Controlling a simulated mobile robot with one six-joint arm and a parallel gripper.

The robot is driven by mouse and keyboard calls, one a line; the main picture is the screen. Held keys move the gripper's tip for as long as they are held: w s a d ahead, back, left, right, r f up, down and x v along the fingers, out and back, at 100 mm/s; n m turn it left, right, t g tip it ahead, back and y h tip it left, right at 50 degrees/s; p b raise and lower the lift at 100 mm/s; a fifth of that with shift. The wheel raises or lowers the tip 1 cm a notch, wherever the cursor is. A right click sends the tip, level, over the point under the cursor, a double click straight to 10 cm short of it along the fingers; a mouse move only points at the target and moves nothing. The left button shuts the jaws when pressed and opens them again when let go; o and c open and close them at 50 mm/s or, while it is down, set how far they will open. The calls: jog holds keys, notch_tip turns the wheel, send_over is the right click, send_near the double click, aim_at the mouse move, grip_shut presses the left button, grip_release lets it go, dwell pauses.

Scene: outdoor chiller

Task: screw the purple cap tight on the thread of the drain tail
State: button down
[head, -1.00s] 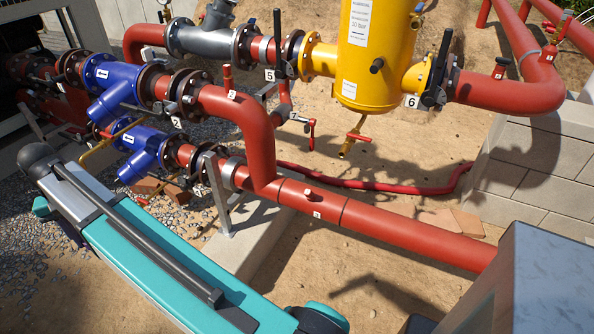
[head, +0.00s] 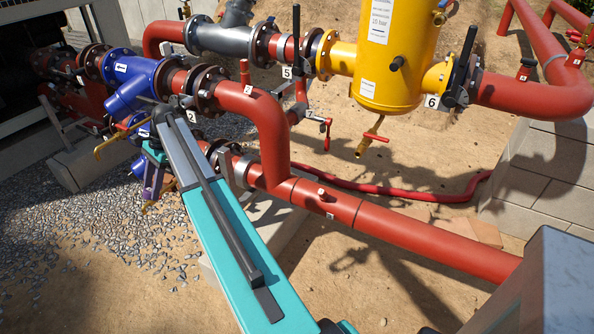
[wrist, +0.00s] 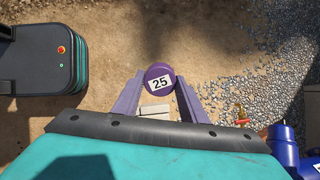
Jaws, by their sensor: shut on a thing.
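The purple cap (wrist: 158,71) shows a white label reading 25 and sits between the two fingertips of my gripper (wrist: 158,82) in the wrist view. The fingers are shut on it. In the head view my gripper (head: 153,188) is at the far end of the teal arm, left of the lower pipework; the cap cannot be made out there. A brass fitting (wrist: 240,116) shows right of the gripper in the wrist view, apart from the cap. Brass fittings with handles also show near the blue strainer in the head view (head: 118,140). I cannot tell which is the drain tail.
A blue strainer (head: 132,90) and red pipes (head: 400,233) stand close to my arm. A yellow vessel (head: 390,60) with a brass drain valve (head: 368,140) stands farther right. Gravel (head: 90,235) and bare sand lie left and below. A concrete block (head: 85,160) stands left.

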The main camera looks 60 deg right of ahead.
jog(key=s+d+f+m+t+h+b, duration=0.1)
jog(key=s+d+m+t+h, duration=0.25)
jog(key=d+m, duration=0.55)
jog(key=s+d+f+m+t+h+b, duration=0.1)
jog(key=s+d+m+t+h+b, duration=0.2)
jog(key=d, duration=1)
jog(key=s+d+f+m+t+h, duration=0.1)
jog(key=s+d+m+t+h, duration=0.3)
jog(key=d+m, duration=0.5)
jog(key=s+d+f+m+g+h+b, duration=0.1)
jog(key=s+d+m+g+h, duration=0.2)
jog(key=s+d, duration=0.4)
jog(key=s+d+f+m+g+h+b, duration=0.2)
jog(key=s+d+m+g+h, duration=0.2)
jog(key=s, duration=1.3)
jog(key=s+d+f+m+g+h+b, duration=0.1)
jog(key=s+d+m+g+h, duration=0.2)
jog(key=s+d, duration=0.7)
jog(key=s+m+h, duration=0.2)
jog(key=h, duration=0.1)
jog(key=shift+s+f, duration=0.25)
jog(key=shift+f, duration=0.1)
jog(key=shift+a+f+b, duration=0.1)
jog(key=shift+a+b, duration=0.05)
jog(key=shift+b, duration=0.8)
